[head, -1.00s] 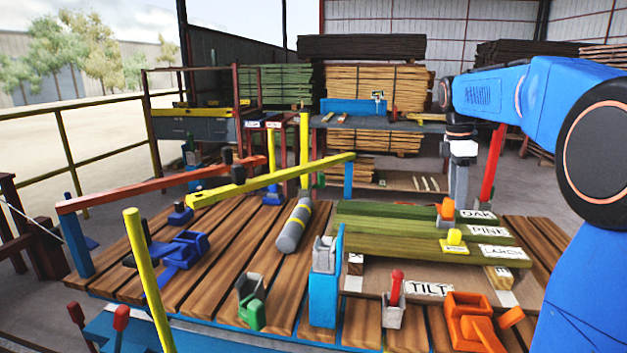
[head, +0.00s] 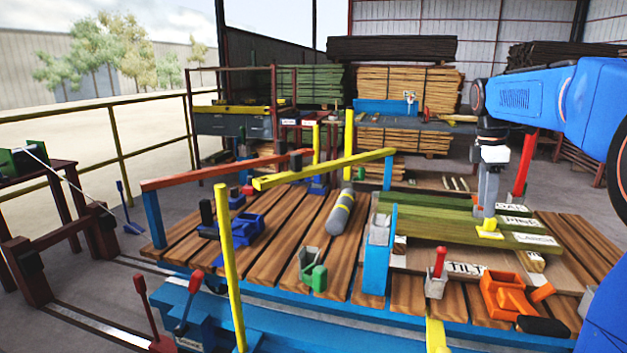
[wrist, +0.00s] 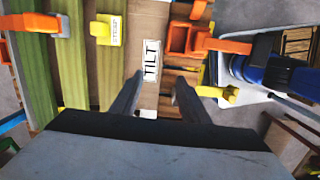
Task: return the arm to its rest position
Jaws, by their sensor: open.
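My blue arm (head: 545,95) reaches in from the right in the head view and bends down at the wrist. The TILT label (wrist: 151,60) on a brown board shows beyond the gap. I cannot tell the exact height of the fingertips above the boards.
A slatted wooden table (head: 290,235) holds a grey cylinder (head: 341,212), an orange clamp (head: 508,297) and a red-handled lever (head: 438,268). A yellow bar (head: 325,168) slants above it. A yellow post (head: 229,270) stands in front.

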